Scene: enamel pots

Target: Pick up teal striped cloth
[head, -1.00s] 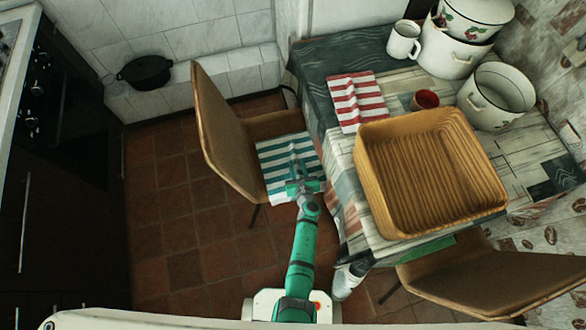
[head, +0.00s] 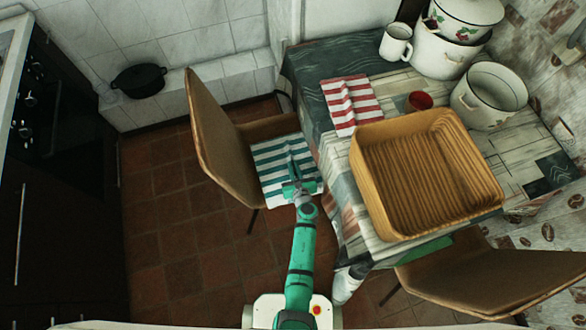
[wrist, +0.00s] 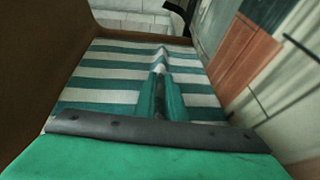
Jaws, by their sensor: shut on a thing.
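The teal and white striped cloth (head: 276,164) lies on the seat of the brown chair at the table's left side. My gripper (head: 297,186) is over the cloth's near part. In the wrist view the cloth (wrist: 105,75) spreads flat, with a raised fold running up its middle. My gripper (wrist: 160,98) is shut on that fold, with its fingers side by side. The cloth still appears to rest on the seat. The seat under it is mostly hidden.
The brown chair's back (head: 212,135) rises close on the left. The table (head: 335,195) is close on the right, bearing a wicker basket (head: 372,205), a red striped cloth (head: 352,104), a mug (head: 396,45) and enamel pots. A second chair (head: 490,282) stands at the lower right.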

